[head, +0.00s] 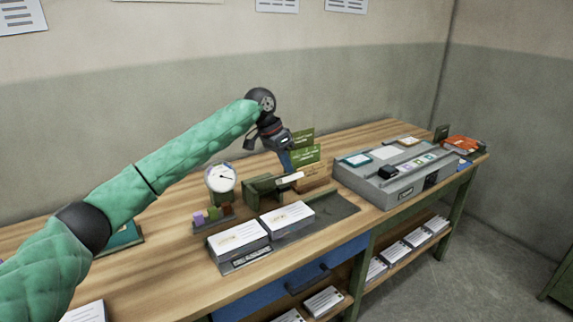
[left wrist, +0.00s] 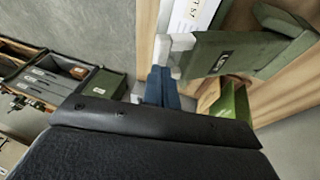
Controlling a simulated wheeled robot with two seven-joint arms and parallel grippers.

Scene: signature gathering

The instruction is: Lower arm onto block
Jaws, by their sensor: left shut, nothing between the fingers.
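A dark green device (head: 262,189) stands on the wooden table behind two stacks of white cards. Its green arm (left wrist: 225,54) carries a label and ends in a pale white-grey tip (left wrist: 174,45); a white piece (head: 289,177) also shows at this end in the head view. My left gripper (head: 287,163) points down just behind this end, with its blue fingers together and empty. In the left wrist view the fingertips (left wrist: 158,74) are right beside the pale tip; I cannot tell whether they touch. I cannot clearly make out the block. My right gripper is out of view.
Green cards (head: 307,155) stand in a wooden holder close to the gripper. A round dial (head: 221,178) is left of the device. The card stacks (head: 238,238) lie in front, and a grey console (head: 400,181) is at right. Bare table shows along the back.

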